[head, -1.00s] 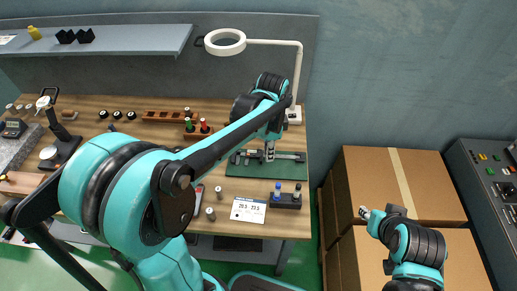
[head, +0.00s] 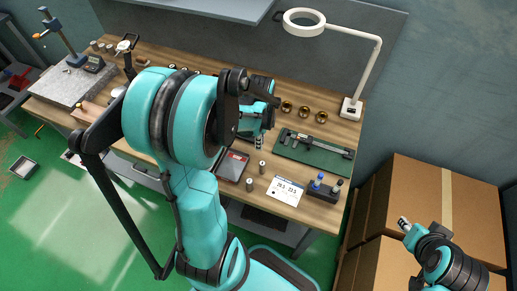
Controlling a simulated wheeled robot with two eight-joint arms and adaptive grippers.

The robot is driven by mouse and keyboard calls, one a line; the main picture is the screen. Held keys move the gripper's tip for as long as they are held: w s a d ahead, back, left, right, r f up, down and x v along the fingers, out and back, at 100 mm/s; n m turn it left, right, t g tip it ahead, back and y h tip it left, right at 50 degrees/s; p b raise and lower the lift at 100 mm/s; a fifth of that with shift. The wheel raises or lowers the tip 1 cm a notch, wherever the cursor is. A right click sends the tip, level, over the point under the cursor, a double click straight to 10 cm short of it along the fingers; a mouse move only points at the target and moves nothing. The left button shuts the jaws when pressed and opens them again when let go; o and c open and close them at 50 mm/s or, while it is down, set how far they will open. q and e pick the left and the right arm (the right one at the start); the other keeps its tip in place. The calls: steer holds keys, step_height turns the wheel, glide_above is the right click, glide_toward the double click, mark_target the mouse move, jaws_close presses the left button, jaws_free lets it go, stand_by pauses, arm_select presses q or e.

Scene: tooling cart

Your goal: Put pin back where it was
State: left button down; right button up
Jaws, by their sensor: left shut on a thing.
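My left gripper (head: 258,141) points down over the middle of the bench, behind my own raised forearm. It is shut on a small grey thing, most likely the pin, which is mostly hidden between the fingers. Two short grey cylindrical pins stand on the bench nearer the front: one pin (head: 262,168) just below the gripper and another pin (head: 249,185) farther front. My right gripper (head: 404,221) is at the lower right in front of the cardboard boxes, away from the bench; its fingers are too small to read.
The green mat (head: 287,153) with a caliper (head: 318,142) lies right of the gripper. Several brass rings (head: 304,112) stand behind. A ring lamp (head: 350,108) stands at the back right.

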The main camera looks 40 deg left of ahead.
arm_select(q)
steer(key=shift+s+a+f, duration=0.1)
steer(key=shift+a+f, duration=0.15)
steer(key=shift+f, duration=0.2)
step_height(320, 180, down, 4)
steer(key=shift+r+b, duration=0.25)
steer(key=shift+b, duration=0.55)
steer(key=shift+r, duration=0.1)
steer(key=c, duration=1.5)
jaws_free()
steer(key=shift+f, duration=0.2)
